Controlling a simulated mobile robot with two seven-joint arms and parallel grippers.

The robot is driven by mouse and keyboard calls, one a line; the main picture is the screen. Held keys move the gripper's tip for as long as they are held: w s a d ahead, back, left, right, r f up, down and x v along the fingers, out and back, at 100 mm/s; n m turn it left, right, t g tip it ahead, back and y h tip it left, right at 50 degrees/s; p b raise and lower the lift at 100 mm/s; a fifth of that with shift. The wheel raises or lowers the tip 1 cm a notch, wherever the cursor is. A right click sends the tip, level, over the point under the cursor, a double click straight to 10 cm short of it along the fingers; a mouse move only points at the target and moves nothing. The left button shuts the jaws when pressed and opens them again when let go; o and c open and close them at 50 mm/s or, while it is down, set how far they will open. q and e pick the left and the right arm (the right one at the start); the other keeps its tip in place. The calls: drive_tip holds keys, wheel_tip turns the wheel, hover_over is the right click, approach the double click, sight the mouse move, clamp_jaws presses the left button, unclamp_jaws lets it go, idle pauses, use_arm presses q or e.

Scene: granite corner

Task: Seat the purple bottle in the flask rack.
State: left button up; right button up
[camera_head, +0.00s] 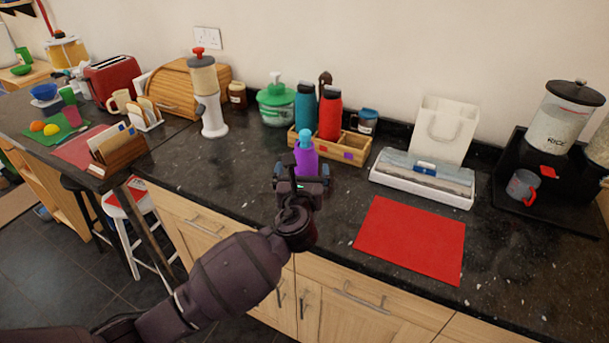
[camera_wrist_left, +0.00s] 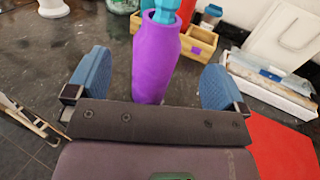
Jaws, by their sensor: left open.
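The purple bottle (camera_head: 306,158) with a blue-teal cap appears upright on the dark counter, in front of the flask rack. My left gripper (camera_head: 302,174) is open at the bottle. In the left wrist view the purple bottle (camera_wrist_left: 155,62) shows between the two blue fingers (camera_wrist_left: 152,85), with a gap on each side; its lower end is hidden by the gripper. The wooden flask rack (camera_head: 353,157) stands behind and to the right. It holds a teal bottle (camera_head: 305,106) and a red bottle (camera_head: 330,115), with open room at its right part. My right gripper is not in view.
A white tray (camera_head: 420,192) with a flat box lies right of the rack. A red mat (camera_head: 412,240) lies at the front. A green-lidded jar (camera_head: 276,106) and a white grinder (camera_head: 212,115) stand to the left. The counter left of the bottle is clear.

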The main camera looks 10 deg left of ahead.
sight(304, 156)
use_arm(q)
drive_tip(key=shift+w+a+f, duration=0.1)
drive_tip(key=shift+w+a, duration=0.05)
drive_tip(key=shift+w, duration=1.3)
drive_tip(key=shift+w+a+f, duration=0.1)
drive_tip(key=shift+w, duration=1.4)
drive_tip(key=shift+w+a, duration=0.15)
drive_tip(key=shift+w, duration=1.3)
drive_tip(key=c, duration=1.2)
drive_tip(key=shift+c, duration=0.8)
drive_tip(key=shift+r, duration=0.15)
